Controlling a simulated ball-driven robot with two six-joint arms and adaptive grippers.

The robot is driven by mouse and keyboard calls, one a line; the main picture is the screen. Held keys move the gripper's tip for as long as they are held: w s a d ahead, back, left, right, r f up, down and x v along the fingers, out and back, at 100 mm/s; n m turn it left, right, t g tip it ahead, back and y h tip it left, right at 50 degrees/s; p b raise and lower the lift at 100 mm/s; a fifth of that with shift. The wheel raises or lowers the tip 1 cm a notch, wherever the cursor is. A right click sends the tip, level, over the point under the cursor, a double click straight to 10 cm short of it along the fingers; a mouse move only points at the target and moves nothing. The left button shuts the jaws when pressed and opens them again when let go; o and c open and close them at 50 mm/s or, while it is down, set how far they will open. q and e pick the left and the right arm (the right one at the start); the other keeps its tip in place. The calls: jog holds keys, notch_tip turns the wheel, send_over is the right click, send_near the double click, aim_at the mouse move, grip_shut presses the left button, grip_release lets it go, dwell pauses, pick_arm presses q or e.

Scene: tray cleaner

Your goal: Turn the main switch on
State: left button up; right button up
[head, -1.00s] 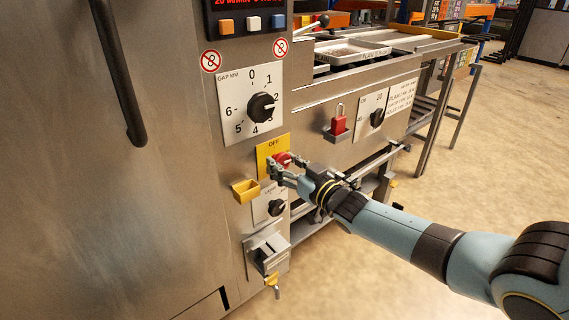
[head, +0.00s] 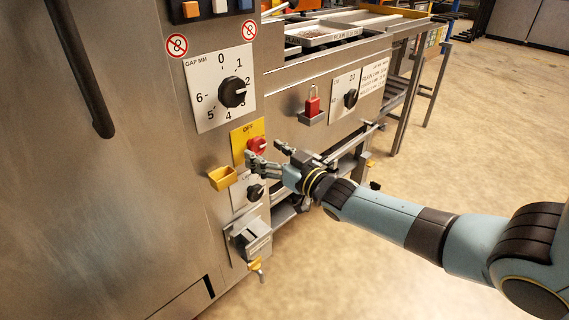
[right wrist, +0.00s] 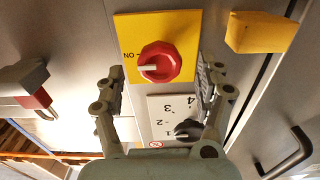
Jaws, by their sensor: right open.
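The main switch is a red knob (head: 257,146) on a yellow plate (head: 238,150) on the steel machine front. The word OFF shows at the plate's top in the head view. In the right wrist view, turned upside down, the red knob (right wrist: 160,62) has a white mark pointing left toward the word ON. My right gripper (head: 266,154) is open and empty just in front of the knob. Its fingers (right wrist: 160,75) stand on either side of the knob in the wrist view, with no contact visible. My left gripper is not in view.
A yellow holder (head: 222,177) juts out left of the plate. A gap dial (head: 233,92) is above, a smaller black knob (head: 256,192) below. A red padlock (head: 312,106) sits to the right. A key-like yellow part (head: 257,266) hangs below a grey bracket. Open floor lies right.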

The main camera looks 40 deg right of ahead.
jog(key=s, duration=0.9)
jog(key=shift+s+d, duration=0.2)
jog(key=shift+d, duration=0.2)
